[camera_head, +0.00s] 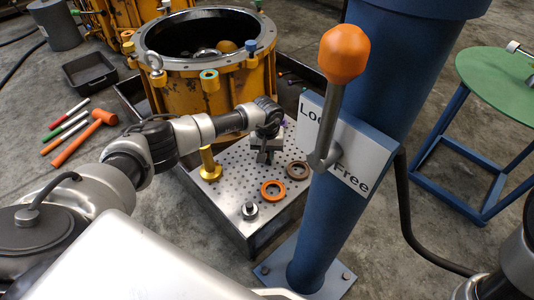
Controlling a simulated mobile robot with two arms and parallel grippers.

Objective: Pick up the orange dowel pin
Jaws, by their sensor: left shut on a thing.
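My left gripper (264,155) points down over the perforated metal plate (236,172). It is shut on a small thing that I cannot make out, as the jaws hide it. I cannot pick out the orange dowel pin for certain. An orange ring (273,190) lies flat on the plate in front of the gripper, and a brown ring (298,170) lies to its right. A gold flanged part (210,166) stands on the plate to the left of the gripper. My right gripper is out of view.
A blue column (352,150) with an orange-knobbed lever (344,55) stands close right of the plate. A yellow housing (181,92) stands behind it. A green round table (503,80) is far right.

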